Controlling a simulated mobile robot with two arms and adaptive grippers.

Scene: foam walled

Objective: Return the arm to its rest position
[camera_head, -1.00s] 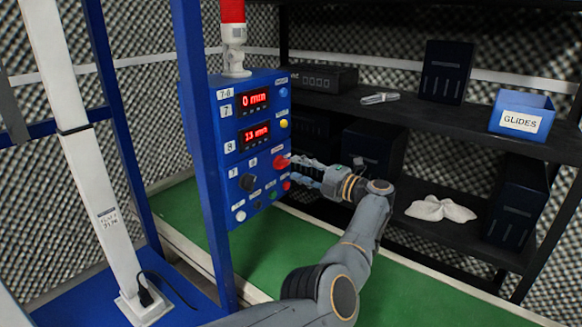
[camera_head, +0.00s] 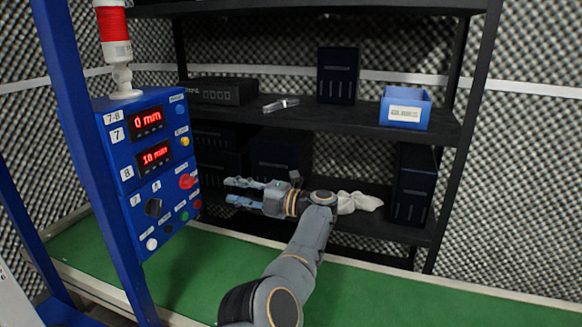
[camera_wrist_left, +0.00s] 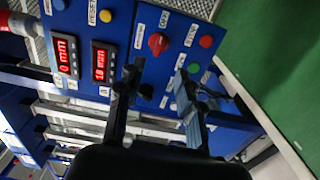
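My left gripper (camera_head: 229,191) reaches in front of the shelf, with its two fingers apart and nothing between them. In the left wrist view the gripper (camera_wrist_left: 157,74) also shows two spread fingers, pointing toward the blue control panel (camera_wrist_left: 130,20). In the head view the control panel (camera_head: 119,176) stands to the left of the fingertips, with a visible gap between. Its red knob (camera_head: 187,182) is close to the fingertips' left. The upper display (camera_head: 146,122) reads 0 mm; the lower display (camera_head: 154,156) is lit too. My right gripper is not in view.
A black shelf (camera_head: 330,121) stands behind my arm, with a blue bin (camera_head: 405,107), dark boxes (camera_head: 337,75) and a white cloth (camera_head: 358,202). A blue post (camera_head: 82,140) stands left of the panel. The green surface (camera_head: 390,285) at the lower right is clear.

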